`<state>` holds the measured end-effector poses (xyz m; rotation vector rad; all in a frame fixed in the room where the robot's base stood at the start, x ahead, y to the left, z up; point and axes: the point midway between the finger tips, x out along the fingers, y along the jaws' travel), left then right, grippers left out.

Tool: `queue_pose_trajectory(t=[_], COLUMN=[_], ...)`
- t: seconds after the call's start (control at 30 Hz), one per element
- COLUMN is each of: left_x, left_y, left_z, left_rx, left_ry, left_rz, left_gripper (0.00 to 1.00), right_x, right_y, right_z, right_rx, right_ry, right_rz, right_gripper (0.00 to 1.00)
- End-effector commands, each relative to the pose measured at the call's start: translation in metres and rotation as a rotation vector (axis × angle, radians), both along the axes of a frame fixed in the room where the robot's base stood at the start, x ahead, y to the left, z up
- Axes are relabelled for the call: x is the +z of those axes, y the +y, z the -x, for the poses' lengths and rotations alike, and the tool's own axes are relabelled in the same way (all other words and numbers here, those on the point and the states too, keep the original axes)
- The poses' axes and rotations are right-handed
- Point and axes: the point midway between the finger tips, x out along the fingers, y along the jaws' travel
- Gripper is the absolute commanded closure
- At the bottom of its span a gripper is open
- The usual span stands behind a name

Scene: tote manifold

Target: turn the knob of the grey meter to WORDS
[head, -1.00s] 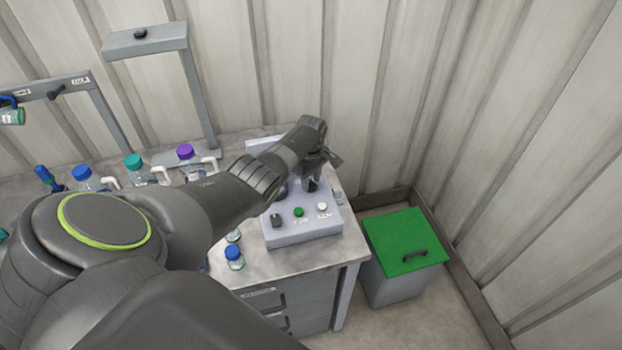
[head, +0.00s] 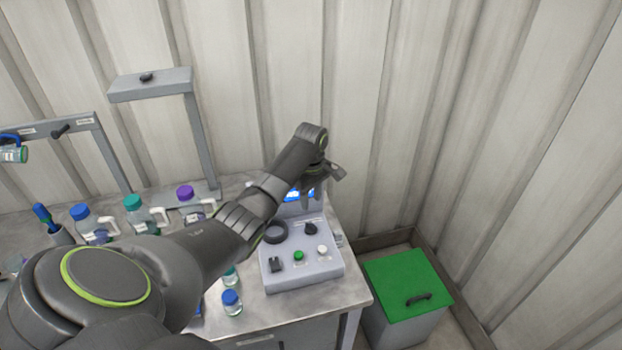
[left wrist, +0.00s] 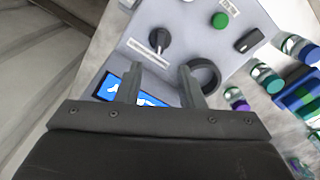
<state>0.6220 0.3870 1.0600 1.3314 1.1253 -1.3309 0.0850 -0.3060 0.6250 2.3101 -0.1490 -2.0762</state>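The grey meter (head: 322,268) stands on the bench's right end, with a sloped panel and a lit blue screen (head: 296,194) at the back. Its black pointer knob (head: 311,228) also shows in the left wrist view (left wrist: 160,38), beside a small label strip too small to read. I cannot tell which word the knob points to. My right gripper is not in view.
The panel also carries a black ring (head: 275,232), a green button (head: 298,256), a white button (head: 322,250) and a black switch (head: 276,265). Several capped bottles (head: 186,205) stand left. A green-lidded bin (head: 408,285) stands right of the bench. Ribbed walls close the corner.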

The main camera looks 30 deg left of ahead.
Motion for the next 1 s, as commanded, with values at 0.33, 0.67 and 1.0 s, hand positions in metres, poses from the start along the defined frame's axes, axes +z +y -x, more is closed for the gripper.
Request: queue_pose_trajectory(t=[0.33,0.67,1.0], left_x=[0.061,0.072,0.071], left_y=[0.000,0.000,0.000], left_z=[-0.001,0.000,0.000], left_rx=[0.000,0.000,0.000], left_ry=[-0.004,-0.001,-0.001], left_rz=[-0.001,-0.001,-0.001], left_gripper=[0.65,0.65,0.65], right_x=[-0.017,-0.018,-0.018], right_y=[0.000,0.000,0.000], right_z=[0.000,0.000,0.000], right_rx=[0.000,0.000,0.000], right_ry=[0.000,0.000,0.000], right_rz=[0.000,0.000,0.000], right_gripper=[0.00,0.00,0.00])
